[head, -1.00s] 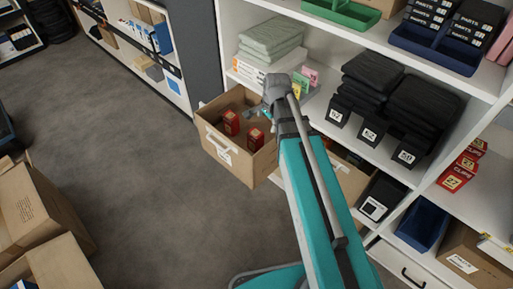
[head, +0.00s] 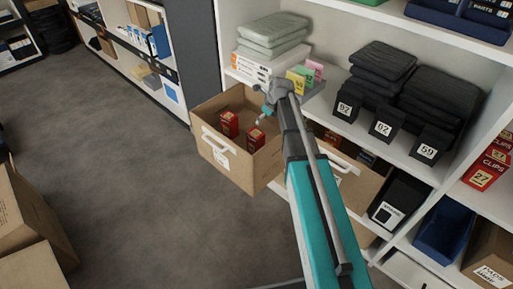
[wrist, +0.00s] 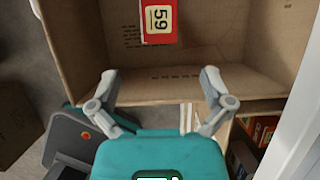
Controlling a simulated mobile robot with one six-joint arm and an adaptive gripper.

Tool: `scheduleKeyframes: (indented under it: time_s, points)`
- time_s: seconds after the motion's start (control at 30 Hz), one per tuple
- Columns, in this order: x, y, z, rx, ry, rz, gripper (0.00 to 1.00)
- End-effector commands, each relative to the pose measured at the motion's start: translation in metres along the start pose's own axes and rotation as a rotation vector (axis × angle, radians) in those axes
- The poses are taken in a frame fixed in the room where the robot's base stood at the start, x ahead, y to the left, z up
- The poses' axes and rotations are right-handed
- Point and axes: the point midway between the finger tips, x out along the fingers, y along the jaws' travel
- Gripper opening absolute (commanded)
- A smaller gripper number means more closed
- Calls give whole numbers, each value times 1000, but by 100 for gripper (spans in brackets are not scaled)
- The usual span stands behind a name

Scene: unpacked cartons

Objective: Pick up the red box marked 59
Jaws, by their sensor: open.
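A red box with a pale label reading 59 (wrist: 159,20) lies in an open cardboard carton (wrist: 85,40), at the top edge of the wrist view, partly cut off. In the head view the carton (head: 227,165) holds two red boxes, a left one (head: 229,124) and a right one (head: 256,139); their numbers are too small to read there. My gripper (wrist: 160,77) is open and empty, its fingers spread apart. The box shows beyond the fingertips, not between them. In the head view my gripper (head: 262,115) is over the carton's right part, near the right red box.
White shelves stand behind and right of the carton, with black numbered boxes (head: 386,123) and red clip boxes (head: 486,172). A second carton (head: 352,180) stands right of my arm. Another carton (head: 28,225) is at left. Grey floor (head: 110,140) is open between.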

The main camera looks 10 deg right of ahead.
Motion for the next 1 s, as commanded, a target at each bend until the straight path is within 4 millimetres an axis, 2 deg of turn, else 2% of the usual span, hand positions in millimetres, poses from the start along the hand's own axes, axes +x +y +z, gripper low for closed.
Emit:
scheduleKeyframes:
  time_s: [0.57,1.0]
  points:
    - [6,-2,0,26,-3,0,100]
    - [38,-2,-1,26,-3,0,100]
